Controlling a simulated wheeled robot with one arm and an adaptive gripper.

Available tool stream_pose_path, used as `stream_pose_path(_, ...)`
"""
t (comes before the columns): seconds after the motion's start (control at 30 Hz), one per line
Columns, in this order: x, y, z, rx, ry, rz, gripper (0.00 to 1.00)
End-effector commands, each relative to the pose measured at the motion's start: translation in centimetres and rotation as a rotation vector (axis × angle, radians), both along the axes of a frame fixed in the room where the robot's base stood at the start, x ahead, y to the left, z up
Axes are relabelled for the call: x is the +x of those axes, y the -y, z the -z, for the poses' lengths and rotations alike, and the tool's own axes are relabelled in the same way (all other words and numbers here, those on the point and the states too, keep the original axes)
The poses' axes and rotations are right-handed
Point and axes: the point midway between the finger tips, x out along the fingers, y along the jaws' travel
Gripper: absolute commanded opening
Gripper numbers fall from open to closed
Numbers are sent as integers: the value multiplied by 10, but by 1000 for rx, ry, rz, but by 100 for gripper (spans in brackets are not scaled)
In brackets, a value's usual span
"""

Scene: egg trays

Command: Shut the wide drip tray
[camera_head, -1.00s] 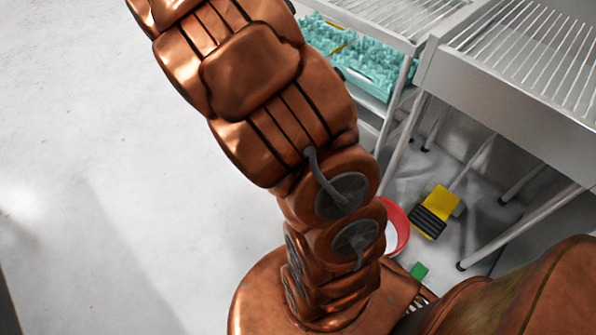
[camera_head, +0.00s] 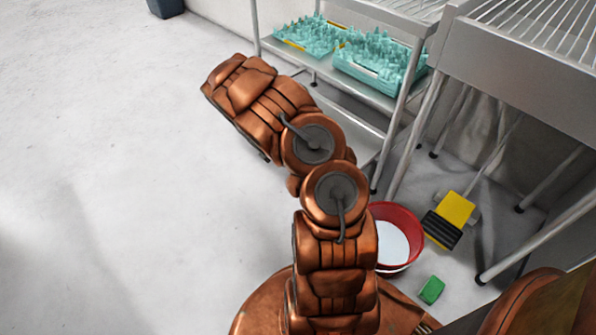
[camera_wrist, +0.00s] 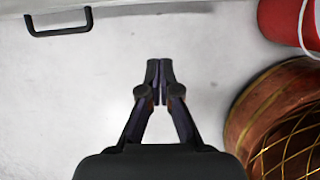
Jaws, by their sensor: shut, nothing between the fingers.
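In the wrist view, a pale panel edge (camera_wrist: 140,9) crosses the top of the picture, with a black bar handle (camera_wrist: 58,23) at its left end. It may be the front of the wide drip tray, but most of it is out of frame. My gripper (camera_wrist: 160,68) is shut and empty, its fingertips together over bare floor. It is below and to the right of the handle in the picture, apart from it. In the head view my arm hides the gripper, and no handle shows there.
A metal rack (camera_head: 408,22) holds teal egg trays (camera_head: 375,58). A slatted metal unit (camera_head: 520,75) stands on legs at right. A red bucket (camera_head: 410,222), a yellow-black brush (camera_head: 455,209) and a green block (camera_head: 432,290) are on the floor. The floor at left is clear.

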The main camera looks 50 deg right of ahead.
Motion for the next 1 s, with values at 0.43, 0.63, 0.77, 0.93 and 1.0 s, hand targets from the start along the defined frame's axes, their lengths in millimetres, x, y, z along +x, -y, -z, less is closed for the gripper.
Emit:
stream_pose_path(0.43,0,16,47,3,-3,-10,0)
stream_pose_path(0.63,-2,26,71,3,-4,-7,0)
stream_pose_path(0.77,0,32,86,2,0,-9,0)
stream_pose_path(0.93,0,43,102,2,1,-9,0)
stream_pose_path(1.0,-1,52,100,2,1,-7,0)
